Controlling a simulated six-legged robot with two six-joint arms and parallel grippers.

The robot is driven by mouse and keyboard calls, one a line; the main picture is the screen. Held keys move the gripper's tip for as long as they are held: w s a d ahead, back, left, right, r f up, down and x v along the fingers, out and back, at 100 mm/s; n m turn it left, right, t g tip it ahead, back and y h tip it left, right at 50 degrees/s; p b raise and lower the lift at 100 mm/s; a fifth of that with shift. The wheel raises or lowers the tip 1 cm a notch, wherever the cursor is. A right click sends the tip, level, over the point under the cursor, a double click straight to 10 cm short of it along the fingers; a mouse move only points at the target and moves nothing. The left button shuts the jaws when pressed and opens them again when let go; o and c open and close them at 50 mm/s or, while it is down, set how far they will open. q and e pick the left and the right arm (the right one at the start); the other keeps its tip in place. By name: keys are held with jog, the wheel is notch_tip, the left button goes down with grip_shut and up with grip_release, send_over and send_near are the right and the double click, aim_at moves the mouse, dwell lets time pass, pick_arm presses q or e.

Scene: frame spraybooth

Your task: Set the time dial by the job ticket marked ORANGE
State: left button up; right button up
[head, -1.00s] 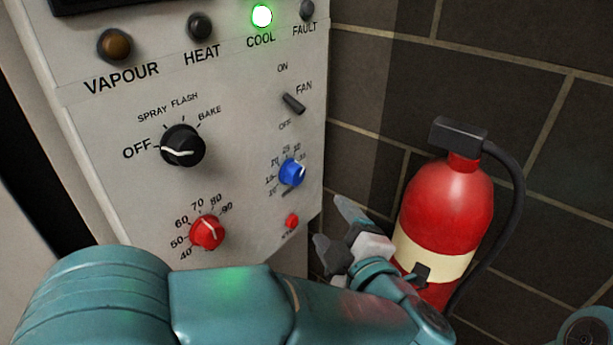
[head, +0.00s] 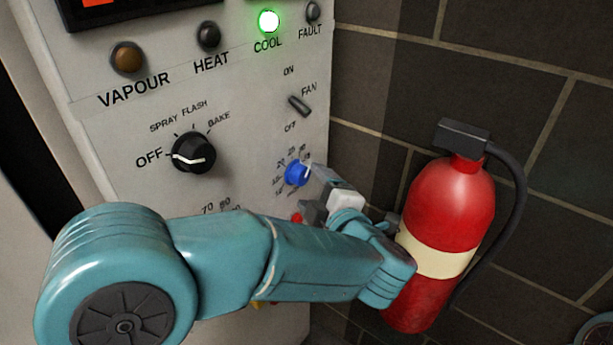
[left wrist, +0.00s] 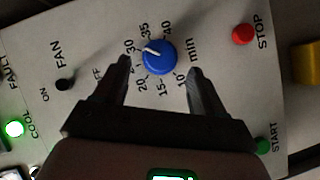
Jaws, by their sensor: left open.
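The blue time dial (head: 297,174) is on the grey control panel (head: 245,105), and it also shows in the left wrist view (left wrist: 161,61). Its scale runs from 10 to 40 min. In the left wrist view its white pointer sits around the 30 mark; the exact reading is unclear. My left gripper (head: 313,191) is open in front of the dial. In the left wrist view its fingers (left wrist: 160,70) are to either side of the dial, apart from it. No job ticket is visible. My right gripper is out of view.
A FAN switch (head: 299,105) is above the dial and a red STOP button (left wrist: 243,34) is close by. A black mode knob (head: 193,152) points near OFF. The COOL lamp (head: 268,20) glows green. A red fire extinguisher (head: 452,210) stands right of the panel by the wall.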

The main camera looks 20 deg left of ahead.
aim_at(302, 178)
pick_arm(q)
jog(key=x, duration=0.2)
jog(key=shift+w+a, duration=0.15)
jog(key=shift+a, duration=0.3)
jog(key=shift+w+a+f, duration=0.1)
jog(key=shift+w+a, duration=0.1)
jog(key=shift+w, duration=0.1)
jog(key=shift+w+f, duration=0.1)
jog(key=shift+w, duration=0.2)
jog(key=shift+s+a, duration=0.1)
jog(key=shift+s, duration=0.05)
